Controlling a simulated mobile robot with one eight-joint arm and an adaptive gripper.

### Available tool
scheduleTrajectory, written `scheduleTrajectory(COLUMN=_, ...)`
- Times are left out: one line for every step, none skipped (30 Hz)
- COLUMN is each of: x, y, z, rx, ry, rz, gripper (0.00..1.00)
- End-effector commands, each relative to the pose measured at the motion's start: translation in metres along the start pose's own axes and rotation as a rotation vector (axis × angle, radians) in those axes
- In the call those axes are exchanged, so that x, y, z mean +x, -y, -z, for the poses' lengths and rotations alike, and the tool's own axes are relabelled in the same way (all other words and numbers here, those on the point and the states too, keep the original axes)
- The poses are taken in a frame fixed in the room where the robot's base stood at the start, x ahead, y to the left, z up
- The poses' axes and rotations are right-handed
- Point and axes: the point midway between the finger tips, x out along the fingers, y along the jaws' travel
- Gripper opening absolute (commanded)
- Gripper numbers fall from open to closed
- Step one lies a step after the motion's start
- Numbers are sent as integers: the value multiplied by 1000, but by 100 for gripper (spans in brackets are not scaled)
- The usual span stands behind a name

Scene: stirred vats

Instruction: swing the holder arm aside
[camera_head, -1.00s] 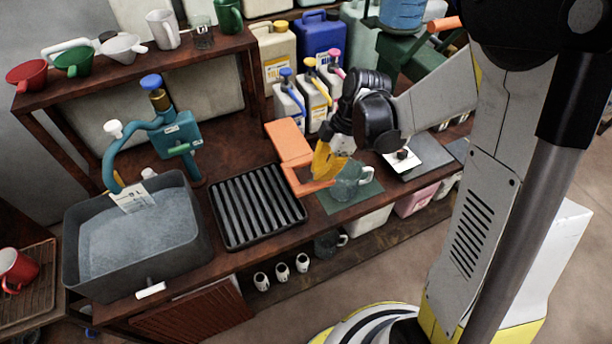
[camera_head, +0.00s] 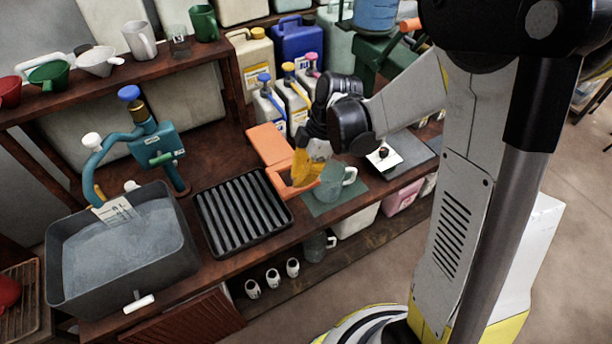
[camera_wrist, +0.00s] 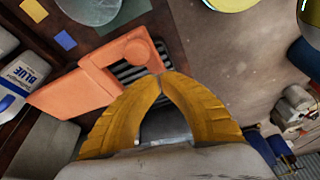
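The orange holder has a flat block (camera_head: 268,145) on the bench, and its orange arm (camera_head: 290,190) reaches toward the front, beside the black slatted tray. In the wrist view the holder's block (camera_wrist: 75,92) is at the left, and its arm (camera_wrist: 138,50) with a round end lies past my fingertips, over the slats. My gripper (camera_head: 308,182) has yellow fingers and is down close to the holder arm, left of the grey-green mug (camera_head: 331,183). In the wrist view my gripper's (camera_wrist: 163,77) fingertips meet with nothing visible between them. Whether they touch the arm cannot be told.
The slatted tray (camera_head: 203,220) and a grey vat of liquid (camera_head: 60,290) are to the left. Teal pump pipework (camera_head: 150,148) stands behind the vat. Several jugs and bottles (camera_head: 298,105) stand behind the holder.

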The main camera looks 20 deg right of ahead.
Motion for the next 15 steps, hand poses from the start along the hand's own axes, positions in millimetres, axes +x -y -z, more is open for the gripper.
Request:
scheduleTrajectory(x=4, y=1, z=10, rx=-5, ry=-1, rz=2, gripper=0)
scheduleTrajectory(x=1, y=1, z=13, rx=-3, ry=-1, rz=1, gripper=0)
scheduleTrajectory(x=-15, y=-2, z=12, rx=1, ry=-1, rz=0, gripper=0)
scheduleTrajectory(x=-24, y=-3, z=13, rx=1, ry=-2, rz=0, gripper=0)
scheduleTrajectory(x=-32, y=-4, z=13, rx=1, ry=-2, rz=0, gripper=0)
scheduleTrajectory(x=-41, y=-5, z=13, rx=1, ry=-2, rz=0, gripper=0)
scheduleTrajectory(x=-47, y=-7, z=14, rx=1, ry=-2, rz=0, gripper=0)
scheduleTrajectory(x=-54, y=-8, z=14, rx=1, ry=-3, rz=0, gripper=0)
scheduleTrajectory(x=-61, y=-9, z=14, rx=1, ry=-3, rz=0, gripper=0)
scheduleTrajectory(x=-67, y=-10, z=14, rx=0, ry=-3, rz=0, gripper=0)
scheduleTrajectory(x=-72, y=-10, z=14, rx=0, ry=-3, rz=0, gripper=0)
scheduleTrajectory(x=-78, y=-12, z=14, rx=0, ry=-3, rz=0, gripper=0)
scheduleTrajectory(x=-81, y=-12, z=14, rx=-1, ry=-3, rz=0, gripper=0)
scheduleTrajectory(x=-84, y=-13, z=15, rx=-1, ry=-3, rz=0, gripper=0)
scheduleTrajectory(x=-88, y=-13, z=15, rx=-1, ry=-3, rz=0, gripper=0)
